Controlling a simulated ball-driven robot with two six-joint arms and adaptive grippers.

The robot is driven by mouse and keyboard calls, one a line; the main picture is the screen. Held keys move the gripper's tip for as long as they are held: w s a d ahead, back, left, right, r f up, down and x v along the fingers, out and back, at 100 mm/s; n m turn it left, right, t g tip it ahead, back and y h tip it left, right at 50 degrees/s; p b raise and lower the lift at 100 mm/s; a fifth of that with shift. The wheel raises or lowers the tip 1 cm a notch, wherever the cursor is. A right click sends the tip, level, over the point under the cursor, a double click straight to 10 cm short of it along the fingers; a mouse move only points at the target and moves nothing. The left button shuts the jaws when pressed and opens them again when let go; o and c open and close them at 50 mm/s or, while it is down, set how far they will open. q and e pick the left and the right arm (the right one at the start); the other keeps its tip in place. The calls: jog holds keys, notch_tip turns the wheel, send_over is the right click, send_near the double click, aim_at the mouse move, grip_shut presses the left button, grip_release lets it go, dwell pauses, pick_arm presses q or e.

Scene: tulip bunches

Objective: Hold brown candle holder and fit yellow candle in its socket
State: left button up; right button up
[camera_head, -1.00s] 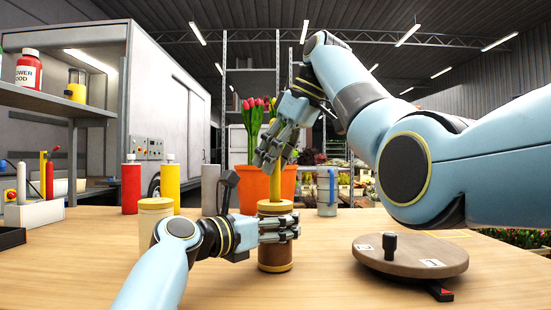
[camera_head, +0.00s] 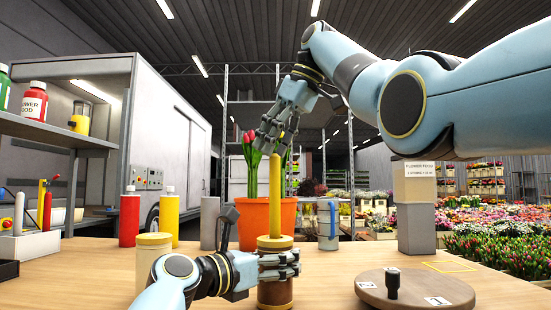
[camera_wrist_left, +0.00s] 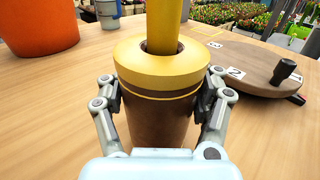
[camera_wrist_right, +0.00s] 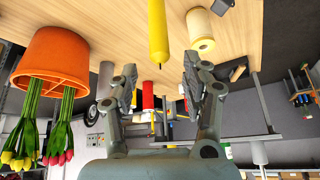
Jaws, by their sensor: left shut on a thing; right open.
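The brown candle holder (camera_head: 275,293) with a yellow rim stands on the table. My left gripper (camera_head: 279,265) is shut around its body; the left wrist view shows a finger on each side of the holder (camera_wrist_left: 160,85). The yellow candle (camera_head: 275,205) stands upright with its lower end in the holder's socket, as the left wrist view (camera_wrist_left: 163,25) shows. My right gripper (camera_head: 275,140) is open and empty above the candle. In the right wrist view the candle (camera_wrist_right: 158,30) is apart from the open fingers (camera_wrist_right: 157,90).
An orange pot (camera_head: 262,222) with red tulips stands behind the holder. A cream cylinder (camera_head: 152,255) is to the left. A round brown turntable (camera_head: 425,290) with a black knob is at the right. Red (camera_head: 129,218) and yellow (camera_head: 168,217) bottles stand behind at the left.

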pick_arm(q)
jog(key=o, duration=1.6)
jog(key=shift+s+a, duration=0.1)
